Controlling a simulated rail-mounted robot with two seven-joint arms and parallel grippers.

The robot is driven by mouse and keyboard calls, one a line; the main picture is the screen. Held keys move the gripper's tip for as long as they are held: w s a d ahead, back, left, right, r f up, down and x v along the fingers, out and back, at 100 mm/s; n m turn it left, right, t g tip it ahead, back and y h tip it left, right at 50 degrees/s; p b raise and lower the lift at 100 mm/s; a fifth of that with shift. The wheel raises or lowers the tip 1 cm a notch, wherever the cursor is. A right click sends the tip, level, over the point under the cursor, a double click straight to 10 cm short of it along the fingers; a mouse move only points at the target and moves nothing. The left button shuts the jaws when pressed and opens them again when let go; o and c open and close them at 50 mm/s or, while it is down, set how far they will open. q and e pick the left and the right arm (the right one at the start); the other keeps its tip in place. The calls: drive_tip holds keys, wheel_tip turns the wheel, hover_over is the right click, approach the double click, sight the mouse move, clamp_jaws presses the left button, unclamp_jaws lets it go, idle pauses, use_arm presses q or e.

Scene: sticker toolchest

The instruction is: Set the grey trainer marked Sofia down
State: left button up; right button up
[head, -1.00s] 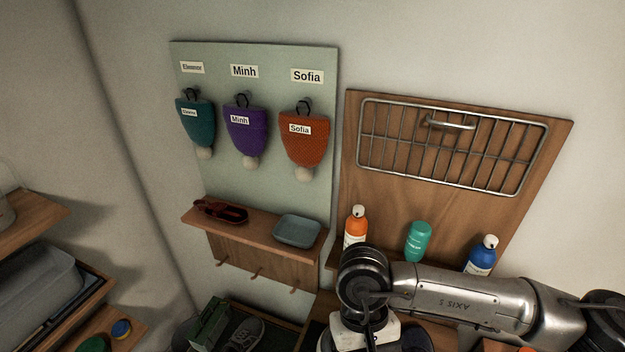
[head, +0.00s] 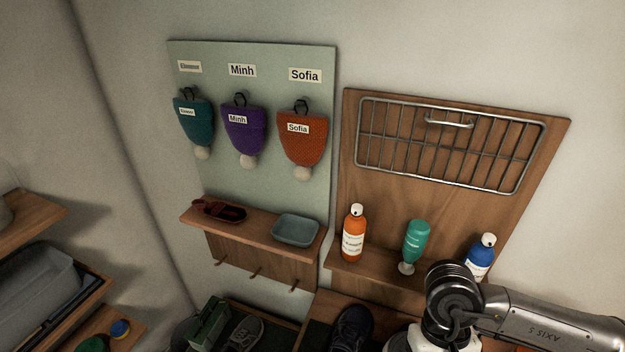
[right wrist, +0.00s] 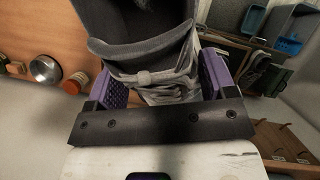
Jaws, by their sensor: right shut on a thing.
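My right gripper (right wrist: 162,80) is shut, its purple pads on either side of a dark grey fabric item, which looks like the grey trainer (right wrist: 150,45). I cannot see a name on it, and its upper end runs out of the right wrist view. In the head view my right arm comes in from the right, and its gripper and the held trainer are hidden or out of frame. My left gripper is not in view.
A dark shoe (head: 351,328) stands beside my right arm. Another grey shoe (head: 245,334) and a green box (head: 209,325) sit in a low tray at the bottom. Orange (head: 354,235), green (head: 415,242) and blue (head: 481,257) bottles stand on a wooden ledge.

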drive_tip(key=shift+w+d+r, duration=0.1)
drive_tip(key=shift+w+r, duration=0.2)
drive_tip(key=shift+w, duration=0.35)
drive_tip(key=shift+w+r, duration=0.3)
drive_tip(key=shift+w, duration=0.3)
drive_tip(key=v, duration=0.4)
drive_tip(key=shift+a+r, duration=0.3)
drive_tip(key=shift+r, duration=0.05)
drive_tip(key=s+f, duration=0.3)
drive_tip(key=shift+d+f, duration=0.1)
drive_tip(key=shift+f, duration=0.1)
drive_tip(key=shift+s+d+f, duration=0.4)
drive_tip(key=shift+d+f, duration=0.3)
drive_tip(key=shift+f, duration=0.1)
drive_tip(key=shift+v, duration=1.05)
drive_tip(key=shift+w+a, duration=0.15)
drive_tip(key=shift+a, duration=0.1)
drive_tip(key=shift+s+a+f, duration=0.2)
drive_tip(key=shift+s+f, duration=0.1)
drive_tip(key=shift+f, duration=0.3)
drive_tip(key=shift+s+a+f, duration=0.15)
drive_tip(key=shift+s+f, duration=0.2)
drive_tip(key=shift+f, duration=0.3)
